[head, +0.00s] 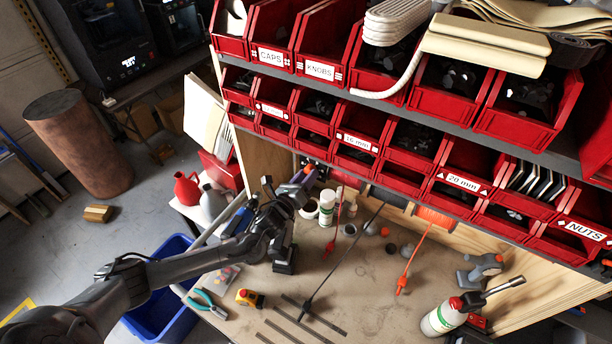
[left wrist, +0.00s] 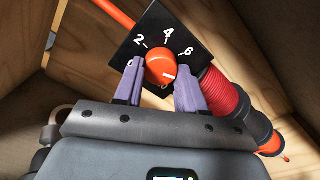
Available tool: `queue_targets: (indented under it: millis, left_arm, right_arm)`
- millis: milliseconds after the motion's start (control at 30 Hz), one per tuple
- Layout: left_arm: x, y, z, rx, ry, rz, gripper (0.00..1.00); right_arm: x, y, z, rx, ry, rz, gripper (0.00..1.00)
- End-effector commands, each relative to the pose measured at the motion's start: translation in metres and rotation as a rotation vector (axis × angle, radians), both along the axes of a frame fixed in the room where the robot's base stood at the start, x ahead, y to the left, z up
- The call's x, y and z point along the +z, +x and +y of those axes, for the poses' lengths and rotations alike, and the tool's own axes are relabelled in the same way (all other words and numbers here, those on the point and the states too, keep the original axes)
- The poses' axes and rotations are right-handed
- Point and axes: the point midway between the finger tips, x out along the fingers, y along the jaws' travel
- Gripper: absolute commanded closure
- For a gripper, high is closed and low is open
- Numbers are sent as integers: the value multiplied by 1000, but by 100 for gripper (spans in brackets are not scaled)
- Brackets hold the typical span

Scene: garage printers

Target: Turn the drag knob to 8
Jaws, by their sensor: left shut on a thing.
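The drag knob (left wrist: 158,66) is a round orange dial on a black plate (left wrist: 184,33) with white numbers; 2, 4 and 6 show clearly. My left gripper (left wrist: 158,84) has its two purple fingers on either side of the knob, shut on it. The knob's white mark points right, toward the right-hand finger and past the 6. That finger hides the scale there, so the 8 cannot be read. In the head view my left gripper (head: 304,177) reaches under the shelf at the back left of the bench; the knob cannot be made out there.
A red ribbed hose part (left wrist: 220,93) sits right of the plate. Red bins (head: 365,138) hang above the bench. A white bottle (head: 327,208), pliers (head: 207,304) and a tape measure (head: 249,298) stand or lie on the bench (head: 350,290). A blue bin (head: 160,300) is at left.

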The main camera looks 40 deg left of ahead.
Motion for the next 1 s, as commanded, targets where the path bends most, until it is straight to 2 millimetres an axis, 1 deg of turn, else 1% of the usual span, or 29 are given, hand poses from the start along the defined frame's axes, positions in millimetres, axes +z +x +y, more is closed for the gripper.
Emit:
queue_targets:
  millis: [200,400,867,900,967,1000]
  left_arm:
    - [0,0,1,0,110,19,91]
    - [-1,0,1,0,162,26,91]
    - [-1,0,1,1,175,29,91]
    - [-1,0,1,1,175,29,59]
    - [-1,0,1,1,175,29,50]
    - [-1,0,1,0,175,28,44]
  right_arm:
    - [4,0,0,2,-2,0,57]
    - [5,0,0,1,0,0,57]
    - [5,0,2,-6,8,0,57]
    - [5,0,2,-6,8,0,57]
    - [5,0,2,-6,8,0,57]
    - [5,0,2,-6,8,0,57]
